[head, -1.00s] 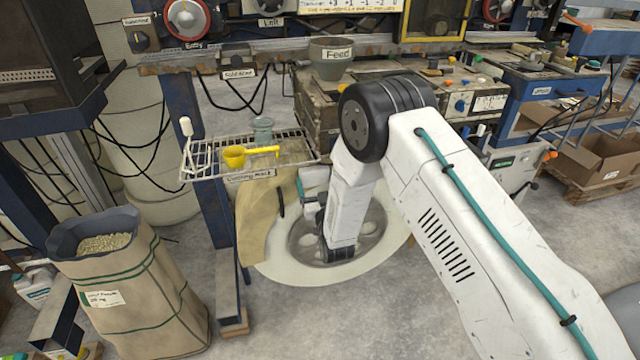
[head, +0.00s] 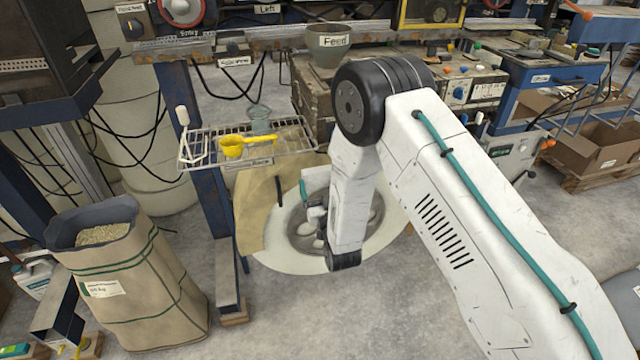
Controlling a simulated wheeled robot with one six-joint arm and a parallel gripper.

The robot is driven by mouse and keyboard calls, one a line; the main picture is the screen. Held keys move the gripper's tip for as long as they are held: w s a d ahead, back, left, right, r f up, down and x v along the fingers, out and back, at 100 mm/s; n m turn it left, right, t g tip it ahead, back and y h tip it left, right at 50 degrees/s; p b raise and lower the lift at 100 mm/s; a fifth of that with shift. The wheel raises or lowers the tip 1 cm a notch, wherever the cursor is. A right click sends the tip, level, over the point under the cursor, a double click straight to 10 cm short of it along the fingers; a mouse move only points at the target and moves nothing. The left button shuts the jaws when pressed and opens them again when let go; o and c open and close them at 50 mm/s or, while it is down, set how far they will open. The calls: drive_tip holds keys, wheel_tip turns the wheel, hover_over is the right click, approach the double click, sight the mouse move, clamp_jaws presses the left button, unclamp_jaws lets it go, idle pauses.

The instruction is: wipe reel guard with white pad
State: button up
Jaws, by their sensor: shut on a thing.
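A large cream reel (head: 285,262) stands low under the bench, with a grey round guard (head: 372,232) with pale openings over its middle. My arm's wrist hangs in front of it and covers part of the guard. My gripper (head: 314,208) is small, dark and partly hidden beside the wrist, over the left part of the guard. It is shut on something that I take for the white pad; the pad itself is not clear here. I cannot tell whether it touches the guard.
A wire rack (head: 200,150) above the reel holds a yellow scoop (head: 235,147) and a translucent cup (head: 260,117). A pellet sack (head: 140,290) stands at lower left. The floor in front is clear.

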drive_tip(key=shift+s, duration=0.1)
drive_tip(key=shift+s+d, duration=0.2)
drive_tip(key=shift+s, duration=0.5)
drive_tip(key=shift+s+d, duration=0.2)
drive_tip(key=shift+s, duration=0.45)
